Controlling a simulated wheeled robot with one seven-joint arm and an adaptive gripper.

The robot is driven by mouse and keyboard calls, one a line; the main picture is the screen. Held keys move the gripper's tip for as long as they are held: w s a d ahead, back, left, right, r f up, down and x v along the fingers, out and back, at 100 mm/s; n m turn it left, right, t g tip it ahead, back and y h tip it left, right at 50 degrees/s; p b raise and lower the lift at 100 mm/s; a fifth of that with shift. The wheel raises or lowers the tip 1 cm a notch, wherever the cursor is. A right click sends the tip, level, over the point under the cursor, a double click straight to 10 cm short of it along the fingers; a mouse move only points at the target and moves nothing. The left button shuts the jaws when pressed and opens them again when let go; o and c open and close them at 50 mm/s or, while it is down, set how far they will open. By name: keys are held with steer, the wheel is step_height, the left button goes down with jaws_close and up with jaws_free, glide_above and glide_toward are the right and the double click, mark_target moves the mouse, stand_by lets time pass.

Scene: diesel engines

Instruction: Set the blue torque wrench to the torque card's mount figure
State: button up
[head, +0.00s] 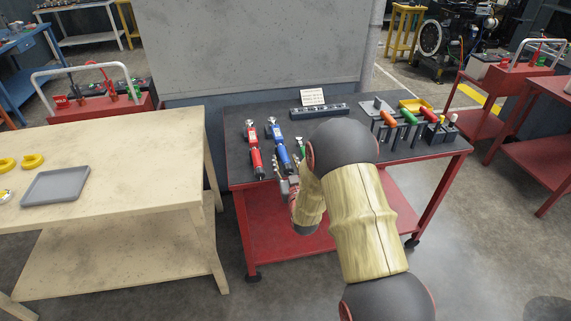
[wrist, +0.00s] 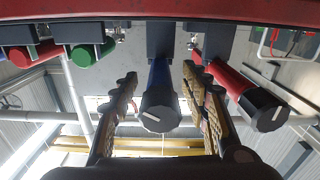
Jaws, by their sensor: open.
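The blue torque wrench (head: 279,151) lies on the dark top of the red cart, its handle end towards me. The wrist view shows its blue handle (wrist: 158,77) and the black end knob (wrist: 159,112) with a white mark. My gripper (head: 290,186) is at the cart's near edge, by that handle end. In the wrist view my gripper (wrist: 159,76) is open, one finger on each side of the blue wrench, with gaps showing. The torque card (head: 312,97) stands at the back of the cart; its print is too small to read.
A red torque wrench (head: 254,155) lies left of the blue one; its black knob (wrist: 264,110) shows close beside my finger. A dark socket rail (head: 319,110) lies at the back. Orange, green and red-handled tools (head: 408,116) stand right. A beige table (head: 120,150) stands left.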

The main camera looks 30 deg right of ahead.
steer(key=c, duration=0.3)
jaws_close()
stand_by(0.5)
